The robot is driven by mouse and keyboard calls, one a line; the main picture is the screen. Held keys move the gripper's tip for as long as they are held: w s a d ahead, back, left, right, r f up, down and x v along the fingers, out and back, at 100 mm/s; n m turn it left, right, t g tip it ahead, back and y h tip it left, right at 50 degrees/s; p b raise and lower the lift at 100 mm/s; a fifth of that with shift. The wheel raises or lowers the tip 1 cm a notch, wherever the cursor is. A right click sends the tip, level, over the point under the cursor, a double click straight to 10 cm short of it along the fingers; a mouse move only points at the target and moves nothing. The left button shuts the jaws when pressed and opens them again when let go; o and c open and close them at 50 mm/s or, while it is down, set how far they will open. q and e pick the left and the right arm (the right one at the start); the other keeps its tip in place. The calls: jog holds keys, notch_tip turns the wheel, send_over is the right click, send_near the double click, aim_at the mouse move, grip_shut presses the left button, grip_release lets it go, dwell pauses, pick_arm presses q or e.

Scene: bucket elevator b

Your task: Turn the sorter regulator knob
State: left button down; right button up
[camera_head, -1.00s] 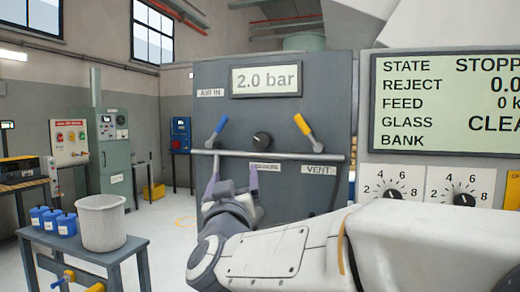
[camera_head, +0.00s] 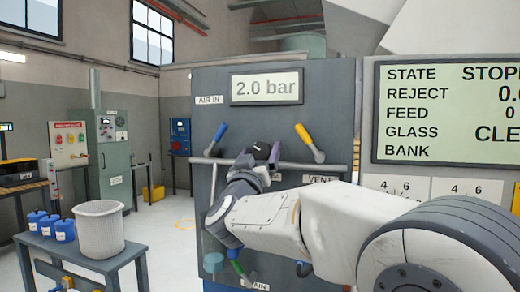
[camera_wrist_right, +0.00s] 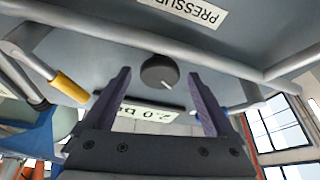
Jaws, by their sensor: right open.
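The regulator knob (camera_head: 262,147) is a round black knob on the grey panel (camera_head: 320,98), below the 2.0 bar display (camera_head: 266,87). In the right wrist view the knob (camera_wrist_right: 158,72) shows a white pointer mark. My right gripper (camera_head: 259,156) is open and empty at the knob, its purple fingers either side of it in both views. I cannot tell how much depth is left between fingertips and knob. The gripper hides part of the knob in the head view. My left gripper is not in view.
A blue lever (camera_head: 217,138) and a yellow lever (camera_head: 309,142) flank the knob. A horizontal rail (camera_head: 310,167) crosses the panel just below. A readout screen (camera_head: 450,110) stands right. A table with a white bucket (camera_head: 100,229) and blue containers (camera_head: 65,229) stands left.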

jog(key=shift+w, duration=0.1)
jog(key=c, duration=1.4)
jog(key=shift+o, duration=0.2)
jog(key=shift+m, duration=0.7)
jog(key=m+h+b, duration=0.1)
jog(key=m+h, duration=0.1)
jog(key=m, duration=0.1)
jog(key=shift+f+g, duration=0.1)
jog(key=shift+g, duration=0.2)
jog(key=m+h, duration=0.1)
jog(key=m, duration=0.1)
jog(key=m+g+h, duration=0.1)
jog(key=m, duration=0.2)
jog(key=shift+a+m+h, duration=0.1)
jog(key=shift+m+h, duration=0.2)
jog(key=shift+h, duration=0.1)
jog(key=m+g+h, duration=0.1)
jog(key=m, duration=0.2)
jog(key=m+g+h, duration=0.1)
jog(key=m, duration=0.2)
jog(key=shift+g, duration=0.3)
jog(key=m+g+p, duration=0.1)
jog(key=m+g, duration=0.1)
jog(key=m, duration=0.3)
jog(key=shift+m+h, duration=0.3)
jog(key=shift+m, duration=0.1)
